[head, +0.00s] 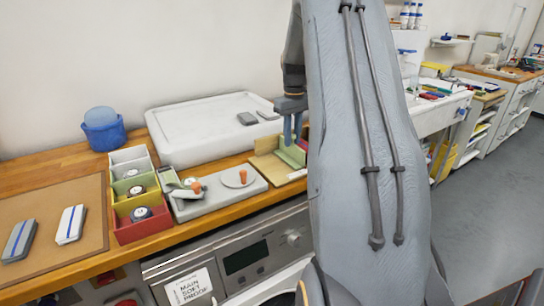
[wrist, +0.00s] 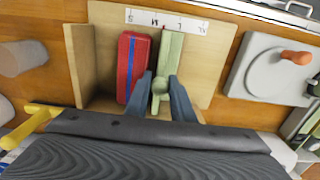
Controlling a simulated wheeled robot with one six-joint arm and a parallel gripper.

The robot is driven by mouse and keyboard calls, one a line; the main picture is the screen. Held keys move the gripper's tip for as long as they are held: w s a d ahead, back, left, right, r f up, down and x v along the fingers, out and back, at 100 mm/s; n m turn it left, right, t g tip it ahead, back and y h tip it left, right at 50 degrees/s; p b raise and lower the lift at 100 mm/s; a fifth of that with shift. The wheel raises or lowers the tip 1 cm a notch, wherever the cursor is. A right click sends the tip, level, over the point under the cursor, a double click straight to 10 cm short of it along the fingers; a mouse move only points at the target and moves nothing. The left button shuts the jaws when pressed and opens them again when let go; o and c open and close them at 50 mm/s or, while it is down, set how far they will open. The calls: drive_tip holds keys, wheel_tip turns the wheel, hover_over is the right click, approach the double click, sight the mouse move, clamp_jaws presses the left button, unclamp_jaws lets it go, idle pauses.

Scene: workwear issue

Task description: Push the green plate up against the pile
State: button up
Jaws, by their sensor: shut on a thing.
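The green plate (wrist: 171,55) stands on edge on a wooden sizing board (wrist: 209,62) in the wrist view. My gripper (wrist: 160,88) has its two blue fingers shut on the plate's green grip. The pile (wrist: 132,55), red with a blue stripe, lies just left of the plate, between it and an upright wooden wall (wrist: 85,58). Only a narrow gap seems to separate plate and pile at the far end; the left finger hides part of the near end. In the head view my gripper (head: 292,125) is above the green plate (head: 290,152), and my arm hides the right side.
A letter strip (wrist: 167,21) runs along the board's far edge. A grey tray with an orange-knobbed disc (wrist: 262,75) stands right of the board. In the head view, coloured bins (head: 140,230) stand left and a large white tray (head: 205,130) stands behind.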

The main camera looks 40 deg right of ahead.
drive_tip(key=shift+s+d+r+p, duration=0.1)
drive_tip(key=shift+d+p, duration=0.05)
drive_tip(key=shift+d, duration=1.55)
drive_tip(key=shift+s+d+p, duration=0.1)
drive_tip(key=shift+d+p, duration=0.05)
drive_tip(key=shift+d, duration=1.5)
drive_tip(key=o, duration=0.6)
drive_tip(key=shift+a, duration=0.1)
wheel_tip(320, 180, up, 8)
drive_tip(key=p, duration=0.5)
